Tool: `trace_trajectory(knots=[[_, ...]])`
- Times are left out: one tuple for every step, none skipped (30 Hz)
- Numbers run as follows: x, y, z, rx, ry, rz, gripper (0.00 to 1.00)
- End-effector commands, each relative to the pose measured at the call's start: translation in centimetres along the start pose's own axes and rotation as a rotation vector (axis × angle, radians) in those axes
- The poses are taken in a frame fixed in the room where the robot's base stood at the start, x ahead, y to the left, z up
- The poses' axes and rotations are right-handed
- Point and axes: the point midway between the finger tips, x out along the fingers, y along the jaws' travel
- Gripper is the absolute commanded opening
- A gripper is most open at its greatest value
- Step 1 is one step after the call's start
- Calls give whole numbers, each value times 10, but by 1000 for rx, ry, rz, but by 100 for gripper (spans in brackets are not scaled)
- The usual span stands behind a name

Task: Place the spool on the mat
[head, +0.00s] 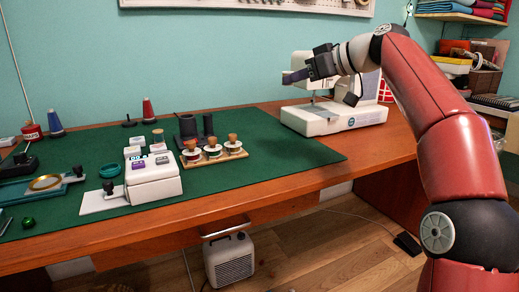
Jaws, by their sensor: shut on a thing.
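My gripper (300,76) is raised in front of the sewing machine's upper part, above the table. It is shut on a small blue-purple thing (290,77). The fingers hide part of it, and I cannot tell for sure that it is the spool. The green mat (270,176) covers much of the tabletop, below and left of my gripper. A blue cone spool (55,123) and a red cone spool (147,109) stand upright at the mat's back. The held thing is well clear of the mat.
The white sewing machine (335,118) stands at the mat's right end. A wooden rack (232,157) with several stoppered pots, dark cylinders (188,128) and a white block (153,183) occupy the middle. The mat's front right is bare.

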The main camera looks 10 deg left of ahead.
Motion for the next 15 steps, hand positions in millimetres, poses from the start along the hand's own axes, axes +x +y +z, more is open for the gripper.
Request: trace_trajectory(knots=[[5, 0, 14, 3, -1, 0, 3], [8, 0, 21, 4, -2, 1, 3], [12, 0, 32, 4, -4, 0, 3], [15, 0, 39, 4, -4, 0, 3], [18, 0, 46, 4, -3, 1, 3], [22, 0, 57, 5, -4, 1, 3], [26, 0, 64, 5, -4, 2, 3], [29, 0, 71, 5, -3, 1, 3], [32, 0, 81, 4, -4, 2, 3], [36, 0, 89, 6, -4, 2, 3], [39, 0, 96, 5, -3, 0, 3], [43, 0, 105, 5, -4, 1, 3], [45, 0, 112, 4, -3, 2, 3], [48, 0, 117, 5, -3, 1, 3], [51, 0, 125, 4, -3, 1, 3]])
